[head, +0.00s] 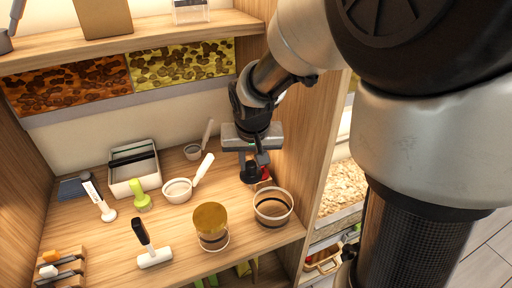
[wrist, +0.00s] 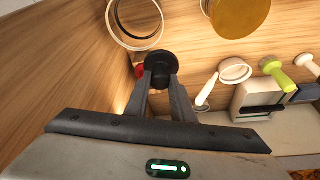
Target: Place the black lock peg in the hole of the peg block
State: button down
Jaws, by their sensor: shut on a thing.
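My gripper (head: 257,157) is over the right end of the shelf board, beside the right side wall. It is shut on the black lock peg (head: 250,174), whose wide round black end points away from the fingers. In the wrist view the peg (wrist: 160,67) sits between the fingertips of my gripper (wrist: 160,84). A small red thing (head: 265,174) is just beside the peg, mostly hidden. It also shows in the wrist view (wrist: 140,70). I cannot tell whether it is part of the peg block. I cannot clearly make out the peg block or its hole.
A clear round container (head: 272,207) and a gold-lidded jar (head: 211,222) stand in front of my gripper. White scoops (head: 178,190), a green-yellow tool (head: 140,196), a white tray (head: 134,168) and a black-handled mallet (head: 153,256) lie left. A wooden rack (head: 66,283) is at the front left.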

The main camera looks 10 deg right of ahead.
aim_at(243, 174)
jog(key=f, duration=0.1)
jog(key=a+f+m+b, duration=0.1)
jog(key=f+b, duration=0.1)
jog(key=shift+w+a+f+h, duration=0.1)
jog(key=shift+a+f+h, duration=0.1)
jog(key=shift+a+h, duration=0.1)
jog(key=shift+w+a+f+m+b, duration=0.1)
jog(key=shift+w+a+m+b, duration=0.05)
jog(key=shift+a+m+b, duration=0.3)
jog(key=w+d, duration=0.3)
jog(key=w, duration=0.5)
jog(key=w+d, duration=0.3)
jog(key=w, duration=0.5)
notch_tip(243, 174, down, 7)
jog(key=b, duration=0.1)
jog(key=shift+w, duration=0.4)
jog(key=shift+f, duration=0.15)
jog(key=c, duration=1.5)
grip_release()
